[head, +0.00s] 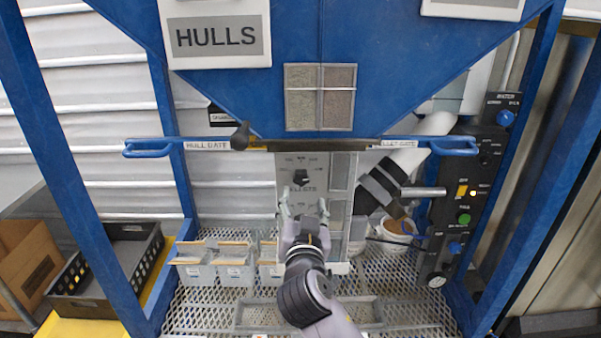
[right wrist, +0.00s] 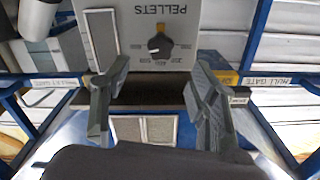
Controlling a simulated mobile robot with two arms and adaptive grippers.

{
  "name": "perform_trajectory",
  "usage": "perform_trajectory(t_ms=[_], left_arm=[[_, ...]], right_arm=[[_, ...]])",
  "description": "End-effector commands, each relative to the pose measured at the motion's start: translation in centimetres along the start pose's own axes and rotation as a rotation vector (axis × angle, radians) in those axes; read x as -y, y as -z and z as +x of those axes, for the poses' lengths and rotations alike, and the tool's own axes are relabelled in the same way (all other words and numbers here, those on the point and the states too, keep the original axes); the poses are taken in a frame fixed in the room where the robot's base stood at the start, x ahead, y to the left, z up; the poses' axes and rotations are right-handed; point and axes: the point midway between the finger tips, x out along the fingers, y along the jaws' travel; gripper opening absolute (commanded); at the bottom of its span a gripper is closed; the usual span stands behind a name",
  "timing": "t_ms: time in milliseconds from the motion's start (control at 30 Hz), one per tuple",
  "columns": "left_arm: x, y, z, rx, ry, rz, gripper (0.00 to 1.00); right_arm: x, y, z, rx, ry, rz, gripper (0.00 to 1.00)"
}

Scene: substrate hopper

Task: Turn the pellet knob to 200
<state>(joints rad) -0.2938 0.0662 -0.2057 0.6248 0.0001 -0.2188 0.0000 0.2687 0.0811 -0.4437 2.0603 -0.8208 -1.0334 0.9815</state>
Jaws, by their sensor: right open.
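The pellet knob (head: 300,177) is a small dark knob on the upper part of a light grey panel (head: 318,172), with "PELLETS" lettered below it. In the right wrist view the panel is upside down, and the knob (right wrist: 160,47) is black with a yellow-orange mark. Small numbers ring it; I cannot tell its setting for sure. My right gripper (head: 305,203) is open and empty, just below the knob in the head view and apart from it. Its two fingers (right wrist: 163,80) stand spread on either side of the knob's line. My left gripper is not in view.
The blue hopper (head: 400,50) hangs above the panel, with a hull gate handle (head: 150,148) at left and another gate handle (head: 457,147) at right. A control box (head: 465,200) stands right. Small bins (head: 235,272) sit on the mesh shelf; a black crate (head: 85,305) is left.

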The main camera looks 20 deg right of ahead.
Motion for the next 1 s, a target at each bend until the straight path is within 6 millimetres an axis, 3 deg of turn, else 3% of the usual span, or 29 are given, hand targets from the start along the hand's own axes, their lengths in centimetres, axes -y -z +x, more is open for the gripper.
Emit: perform_trajectory(t_ms=[200, 500, 1000], left_arm=[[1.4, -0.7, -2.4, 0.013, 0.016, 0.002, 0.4], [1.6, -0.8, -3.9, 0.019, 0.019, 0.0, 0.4], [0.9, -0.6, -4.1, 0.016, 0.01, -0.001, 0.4]], right_arm=[[-0.1, 0.5, 4.6, 0.0, -0.003, -0.005, 0.54], [0.0, 0.2, 8.7, 0.001, 0.0, -0.002, 0.54], [-0.1, -0.1, 9.8, 0.001, 0.0, 0.0, 0.53]])
